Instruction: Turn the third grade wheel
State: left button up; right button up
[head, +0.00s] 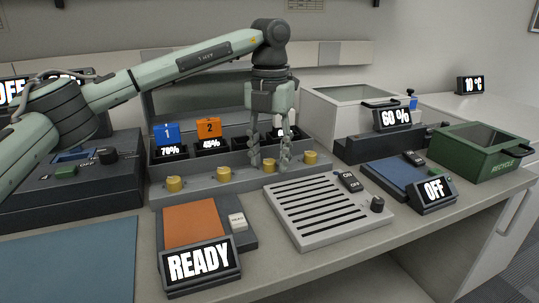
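A grey unit (165,197) carries a row of several yellow grade wheels along its front. The first wheel (175,183) and second wheel (223,173) are at left, and the last wheel (310,157) is at right. My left gripper (270,161) points down over the third wheel (268,165), with its fingers apart, one on each side. I cannot tell whether they touch the wheel. Behind, the blue card 1 (166,132) shows above 70% and the orange card 2 (208,129) above 45%. The third and fourth readouts are largely hidden by the gripper. My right gripper is not in view.
A READY display (200,265) and orange pad (193,222) stand in front. A slotted grey panel (315,210) is at front right. Further right are an OFF display (434,191), a 60% display (394,118) and a green recycle bin (457,151).

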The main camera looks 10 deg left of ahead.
aim_at(269, 161)
pick_arm(q)
notch_tip(269, 161, up, 12)
dwell(0.7)
